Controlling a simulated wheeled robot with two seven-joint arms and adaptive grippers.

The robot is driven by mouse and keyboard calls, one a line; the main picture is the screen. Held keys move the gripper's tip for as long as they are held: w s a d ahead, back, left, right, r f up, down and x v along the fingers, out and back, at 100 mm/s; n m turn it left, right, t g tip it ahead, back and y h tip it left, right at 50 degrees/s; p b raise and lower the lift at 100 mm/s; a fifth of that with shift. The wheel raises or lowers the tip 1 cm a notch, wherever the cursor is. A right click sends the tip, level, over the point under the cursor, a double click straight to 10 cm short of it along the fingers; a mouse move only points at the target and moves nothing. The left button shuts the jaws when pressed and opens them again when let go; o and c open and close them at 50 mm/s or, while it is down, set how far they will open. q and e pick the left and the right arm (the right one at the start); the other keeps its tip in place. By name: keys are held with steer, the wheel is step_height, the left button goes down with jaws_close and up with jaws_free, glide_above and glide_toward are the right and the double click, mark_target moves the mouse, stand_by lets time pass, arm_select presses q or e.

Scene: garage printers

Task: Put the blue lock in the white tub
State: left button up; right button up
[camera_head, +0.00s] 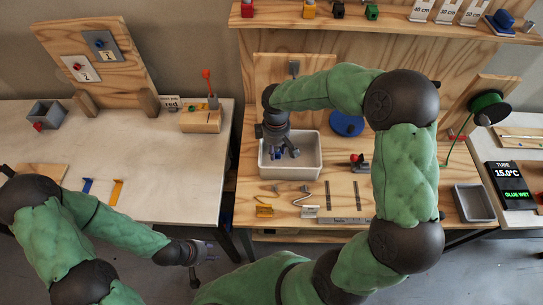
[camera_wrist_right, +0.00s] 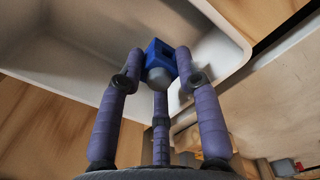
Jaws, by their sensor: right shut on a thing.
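The white tub (camera_head: 316,163) stands at the left of the wooden bench in the head view. Its pale wall (camera_wrist_right: 225,35) also fills much of the right wrist view. My right gripper (camera_head: 279,150) points down over the tub. Its fingers are shut on the blue lock (camera_wrist_right: 155,47), a small blue block with a grey rounded part, held at the fingertips. The lock (camera_head: 277,154) shows in the head view within the tub's outline; its height above the floor of the tub is hard to tell. My left gripper (camera_head: 207,256) is open and empty, low in front of the white table.
A blue disc (camera_head: 347,123) lies behind the tub, and a red-and-black tool (camera_head: 358,162) lies to its right. Small hooks and yellow pieces (camera_head: 264,210) lie in front of it. A grey tray (camera_head: 474,203) sits at the bench's right. The white table (camera_head: 165,180) has free room.

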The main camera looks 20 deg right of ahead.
steer(key=shift+w+a+f, duration=0.2)
steer(key=shift+w+f, duration=0.2)
steer(key=shift+f, duration=0.15)
steer(key=shift+w+a+f, duration=0.15)
steer(key=shift+w+f, duration=0.25)
steer(key=shift+f, duration=0.15)
steer(key=shift+w+f+b, duration=0.15)
steer(key=shift+f+b, duration=0.5)
steer(key=shift+f, duration=0.95)
steer(key=shift+f, duration=0.1)
steer(key=o, duration=0.7)
step_height(320, 180, up, 12)
steer(key=p, duration=0.3)
